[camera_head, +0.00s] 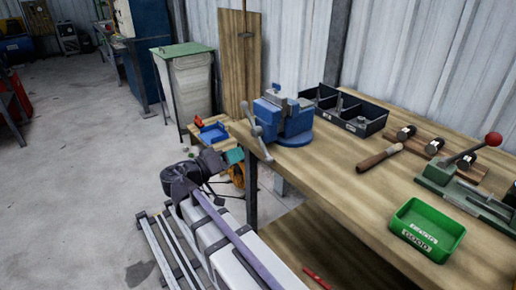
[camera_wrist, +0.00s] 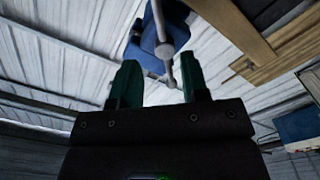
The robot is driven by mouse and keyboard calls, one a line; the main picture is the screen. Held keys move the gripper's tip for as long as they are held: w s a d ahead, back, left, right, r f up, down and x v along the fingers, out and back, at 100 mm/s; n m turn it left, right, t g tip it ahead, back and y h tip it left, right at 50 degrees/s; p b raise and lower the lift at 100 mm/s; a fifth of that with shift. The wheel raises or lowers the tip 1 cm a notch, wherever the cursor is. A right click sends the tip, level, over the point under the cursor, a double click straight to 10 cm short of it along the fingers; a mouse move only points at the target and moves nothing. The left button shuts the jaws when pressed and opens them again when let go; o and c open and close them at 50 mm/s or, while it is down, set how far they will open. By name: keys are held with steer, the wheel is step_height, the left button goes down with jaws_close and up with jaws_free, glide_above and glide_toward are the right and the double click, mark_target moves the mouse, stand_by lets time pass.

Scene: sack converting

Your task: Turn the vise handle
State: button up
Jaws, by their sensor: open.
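The blue vise (camera_head: 290,117) is mounted at the near left corner of the workbench. Its grey handle (camera_head: 257,130) is a bar with rounded ends, standing tilted at the vise's left end. In the wrist view, the vise (camera_wrist: 162,28) is above the fingers and the handle (camera_wrist: 159,20) slants down from it. My gripper (camera_head: 235,156) is below and left of the handle in the head view. Its green fingers (camera_wrist: 160,62) are open and empty. The handle's lower end appears between them in the wrist view, but I cannot tell the depth gap.
The wooden workbench (camera_head: 335,157) holds a black divided bin (camera_head: 345,112), a wood-handled tool (camera_head: 379,157), a green tray (camera_head: 427,229) and a red-knobbed clamp (camera_head: 465,165). A small stand with a blue tray (camera_head: 213,132) is behind my gripper. Open floor lies left.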

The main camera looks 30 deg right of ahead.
mark_target(260, 146)
steer(key=d, duration=0.6)
steer(key=w+d, duration=0.1)
steer(key=d, duration=0.2)
steer(key=shift+w, duration=0.1)
steer(key=shift+c, duration=0.4)
jaws_close()
